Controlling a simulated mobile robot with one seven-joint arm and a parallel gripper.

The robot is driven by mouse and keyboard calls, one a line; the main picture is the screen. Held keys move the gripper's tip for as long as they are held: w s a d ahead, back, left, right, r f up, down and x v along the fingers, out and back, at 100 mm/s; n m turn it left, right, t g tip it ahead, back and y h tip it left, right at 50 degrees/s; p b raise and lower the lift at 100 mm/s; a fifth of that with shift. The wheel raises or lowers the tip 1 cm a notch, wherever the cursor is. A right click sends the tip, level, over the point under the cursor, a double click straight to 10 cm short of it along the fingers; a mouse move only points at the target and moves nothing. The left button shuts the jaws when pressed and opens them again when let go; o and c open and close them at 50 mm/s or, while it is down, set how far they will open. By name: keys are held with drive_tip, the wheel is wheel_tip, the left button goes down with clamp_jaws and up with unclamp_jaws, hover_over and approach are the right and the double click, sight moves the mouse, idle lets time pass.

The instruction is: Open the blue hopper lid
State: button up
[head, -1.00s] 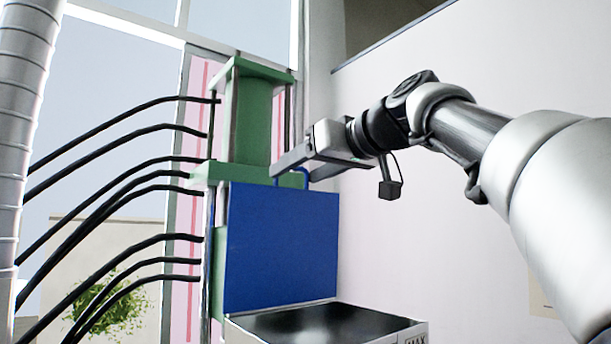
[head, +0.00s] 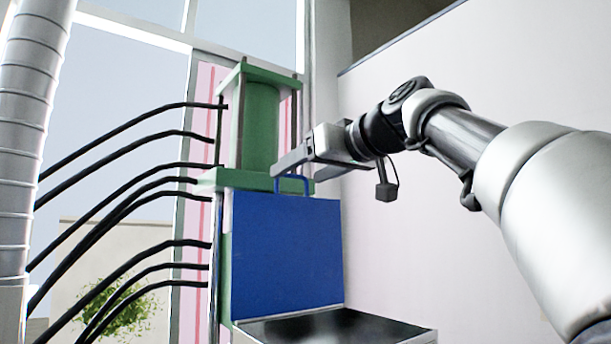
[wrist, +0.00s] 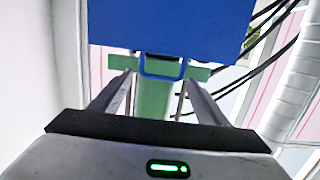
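The blue hopper lid (head: 287,250) stands upright at the back edge of the open-topped hopper (head: 340,326), swung up so that the dark inside shows. Its blue loop handle (head: 292,178) is on the upper edge. My gripper (head: 284,166) is at the handle, just above the lid's top edge. In the wrist view, the lid (wrist: 170,22) fills the top. The handle (wrist: 162,76) shows between the ends of the two parted fingers of my gripper (wrist: 158,82). Neither finger visibly presses on the handle.
A green press frame (head: 260,125) stands behind the lid. Several black hoses (head: 120,194) run from its left side towards a ribbed silver duct (head: 32,120). A pale wall (head: 440,70) is behind my arm on the right.

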drive_tip(key=shift+w+f, duration=0.1)
drive_tip(key=b+v, duration=0.3)
drive_tip(key=v, duration=1.4)
drive_tip(key=shift+s, duration=0.3)
drive_tip(key=shift+d, duration=0.1)
